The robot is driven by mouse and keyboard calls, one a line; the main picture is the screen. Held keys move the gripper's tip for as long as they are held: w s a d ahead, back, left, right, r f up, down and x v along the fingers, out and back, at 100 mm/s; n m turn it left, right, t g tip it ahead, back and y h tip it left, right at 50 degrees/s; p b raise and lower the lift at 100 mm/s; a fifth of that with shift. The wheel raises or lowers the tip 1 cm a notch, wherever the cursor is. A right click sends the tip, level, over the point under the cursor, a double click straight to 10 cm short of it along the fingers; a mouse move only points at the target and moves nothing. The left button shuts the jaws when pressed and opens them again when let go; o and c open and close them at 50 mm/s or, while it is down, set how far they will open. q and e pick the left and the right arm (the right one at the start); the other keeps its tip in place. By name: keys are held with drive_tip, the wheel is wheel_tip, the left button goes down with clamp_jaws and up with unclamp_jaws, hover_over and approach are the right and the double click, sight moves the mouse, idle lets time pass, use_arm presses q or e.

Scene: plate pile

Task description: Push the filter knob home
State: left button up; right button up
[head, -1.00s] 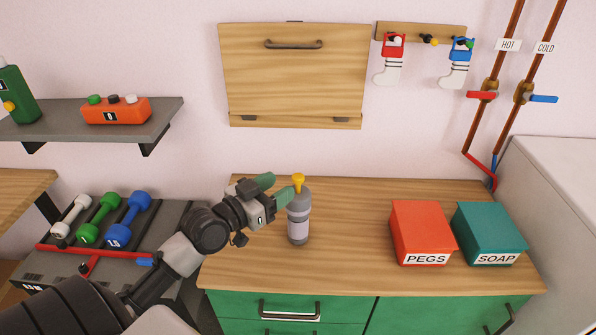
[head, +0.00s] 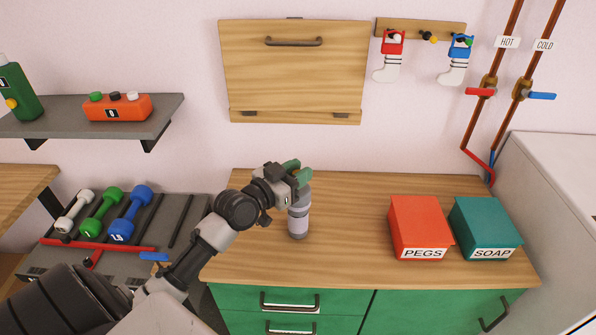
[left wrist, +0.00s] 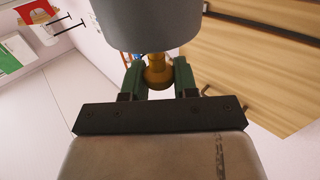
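The filter is a grey bottle-shaped cylinder (head: 298,222) standing upright on the wooden counter in the head view. Its body fills the top of the left wrist view (left wrist: 153,22). The yellow filter knob (left wrist: 158,73) sticks out of its end there, on a narrow stem. My left gripper (head: 297,171) is at the top of the filter in the head view and hides the knob. In the left wrist view its green fingers (left wrist: 158,80) lie on both sides of the knob, with no clear gap. My right gripper is not in view.
A red PEGS box (head: 420,228) and a teal SOAP box (head: 487,229) stand on the right of the counter (head: 350,255). A wooden flap panel (head: 293,75) is on the wall behind. Dumbbells (head: 102,215) lie on a rack at left. The counter between filter and boxes is clear.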

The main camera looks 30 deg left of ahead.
use_arm(q)
clamp_jaws()
wheel_tip(320, 180, down, 3)
drive_tip(key=shift+s+r+b, duration=0.1)
drive_tip(key=shift+r+b, duration=0.05)
drive_tip(key=shift+b, duration=1)
drive_tip(key=shift+d, duration=0.1)
drive_tip(key=o, duration=0.6)
unclamp_jaws()
drive_tip(key=shift+o, duration=0.2)
drive_tip(key=b+v, duration=0.2)
drive_tip(key=v, duration=0.8)
drive_tip(key=shift+s+a+b, duration=0.25)
drive_tip(key=shift+s+b, duration=0.05)
